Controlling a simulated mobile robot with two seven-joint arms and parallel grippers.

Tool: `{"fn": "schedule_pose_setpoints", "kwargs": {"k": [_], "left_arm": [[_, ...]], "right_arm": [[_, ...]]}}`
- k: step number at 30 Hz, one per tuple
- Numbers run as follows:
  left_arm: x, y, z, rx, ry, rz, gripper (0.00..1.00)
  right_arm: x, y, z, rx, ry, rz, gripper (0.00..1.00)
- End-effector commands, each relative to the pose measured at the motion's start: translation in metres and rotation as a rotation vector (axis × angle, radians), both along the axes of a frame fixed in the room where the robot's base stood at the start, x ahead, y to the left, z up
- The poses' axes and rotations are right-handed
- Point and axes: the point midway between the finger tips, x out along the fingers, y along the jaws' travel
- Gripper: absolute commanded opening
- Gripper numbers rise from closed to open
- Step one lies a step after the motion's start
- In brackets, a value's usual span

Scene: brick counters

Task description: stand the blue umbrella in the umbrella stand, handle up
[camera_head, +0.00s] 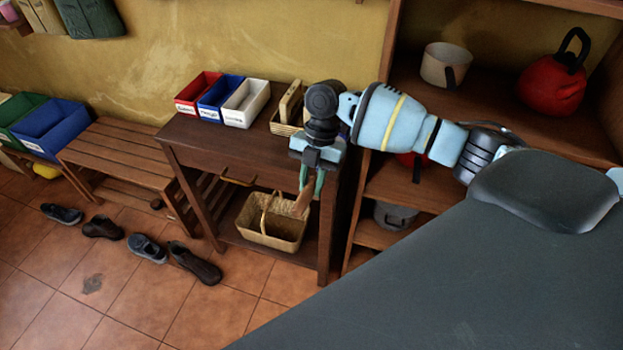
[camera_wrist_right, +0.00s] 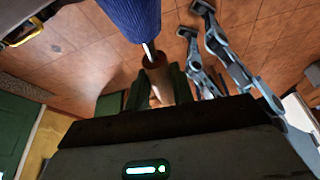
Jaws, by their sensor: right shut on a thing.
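My right gripper (camera_head: 312,182) points down in front of the dark wooden table, shut on the brown wooden handle (camera_head: 303,200) of the blue umbrella. In the right wrist view, the handle (camera_wrist_right: 157,80) sits between the green fingers of my right gripper (camera_wrist_right: 160,88). A thin metal shaft joins it to the blue canopy (camera_wrist_right: 130,14), which runs out of the top of that view. I cannot make out the canopy in the head view. I see no umbrella stand in either view. My left gripper is not in view.
The table (camera_head: 215,142) carries red, blue and white bins (camera_head: 243,104); a wicker basket (camera_head: 270,230) stands on its lower shelf. Several shoes (camera_head: 195,263) lie by a slatted bench (camera_head: 120,150). Shelves with a red kettle (camera_head: 553,85) stand at right. The tiled floor at front left is clear.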

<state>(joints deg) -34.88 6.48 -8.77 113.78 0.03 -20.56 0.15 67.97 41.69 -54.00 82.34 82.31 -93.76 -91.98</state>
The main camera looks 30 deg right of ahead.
Motion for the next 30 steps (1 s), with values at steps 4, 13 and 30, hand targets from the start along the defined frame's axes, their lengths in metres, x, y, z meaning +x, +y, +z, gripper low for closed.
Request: {"fn": "schedule_pose_setpoints", "kwargs": {"k": [4,13,30], "left_arm": [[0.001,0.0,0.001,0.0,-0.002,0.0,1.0],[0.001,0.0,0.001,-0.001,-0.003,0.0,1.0],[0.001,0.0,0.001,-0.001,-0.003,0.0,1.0]], "right_arm": [[0.0,0.0,0.001,0.0,-0.001,0.0,0.4],[0.0,0.0,0.001,0.0,-0.001,0.0,0.46],[0.016,-0.022,0.081,0.001,-0.004,-0.001,0.46]]}}
